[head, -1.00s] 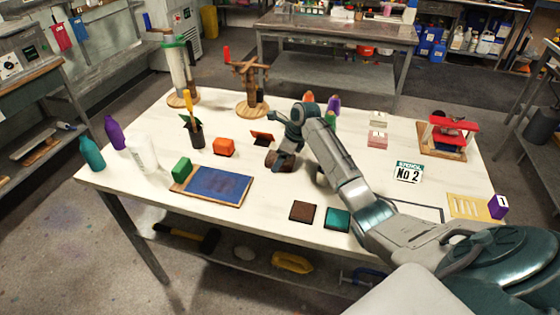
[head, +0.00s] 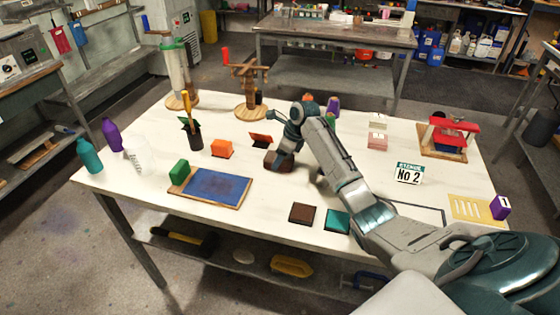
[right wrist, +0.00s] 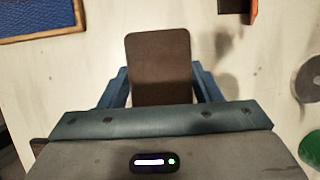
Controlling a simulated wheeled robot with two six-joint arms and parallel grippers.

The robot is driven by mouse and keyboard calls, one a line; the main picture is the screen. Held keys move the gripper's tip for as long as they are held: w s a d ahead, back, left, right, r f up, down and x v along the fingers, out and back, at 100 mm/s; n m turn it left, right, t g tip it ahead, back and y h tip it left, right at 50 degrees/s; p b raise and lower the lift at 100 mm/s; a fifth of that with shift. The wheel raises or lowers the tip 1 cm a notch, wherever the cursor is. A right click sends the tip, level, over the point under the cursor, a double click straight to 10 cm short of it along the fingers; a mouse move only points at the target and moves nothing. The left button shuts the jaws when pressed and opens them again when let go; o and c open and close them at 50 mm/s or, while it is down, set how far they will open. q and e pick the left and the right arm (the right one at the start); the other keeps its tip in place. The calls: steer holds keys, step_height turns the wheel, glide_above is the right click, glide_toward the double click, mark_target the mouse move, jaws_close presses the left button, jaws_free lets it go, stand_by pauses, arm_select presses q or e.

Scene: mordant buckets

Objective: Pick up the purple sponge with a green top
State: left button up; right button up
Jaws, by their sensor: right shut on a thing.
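My right gripper (head: 280,156) is over the middle of the white table, pointing down. It is shut on a dark brown block (head: 272,162). In the right wrist view the brown block (right wrist: 160,68) stands out between the two blue fingers as a flat, rounded rectangle. I cannot make out a purple sponge with a green top. Small purple (head: 333,104) and green (head: 331,120) items show partly behind my right arm, too small to identify. My left gripper is out of view.
A blue board (head: 215,187) with a green block (head: 179,172) lies front left. An orange block (head: 222,148) and a potted plant (head: 193,130) stand left of the gripper. Brown (head: 305,213) and teal (head: 337,221) squares lie near the front edge. A red press (head: 452,130) stands at right.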

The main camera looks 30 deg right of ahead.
mark_target(275, 156)
step_height(275, 156, up, 3)
steer(key=shift+w+r+b, duration=0.1)
steer(key=shift+r+b, duration=0.05)
steer(key=shift+b, duration=0.45)
steer(key=s+a+b, duration=0.1)
steer(key=s, duration=0.4)
steer(key=s+a+r, duration=0.1)
steer(key=s, duration=0.4)
steer(key=s+a+b, duration=0.1)
steer(key=s+a, duration=0.1)
steer(key=s, duration=0.3)
steer(key=shift+r+b, duration=0.25)
steer(key=shift+b, duration=0.05)
steer(key=shift+s+a, duration=0.15)
steer(key=shift+s, duration=0.2)
steer(key=shift+o, duration=1.1)
steer(key=shift+c, duration=0.4)
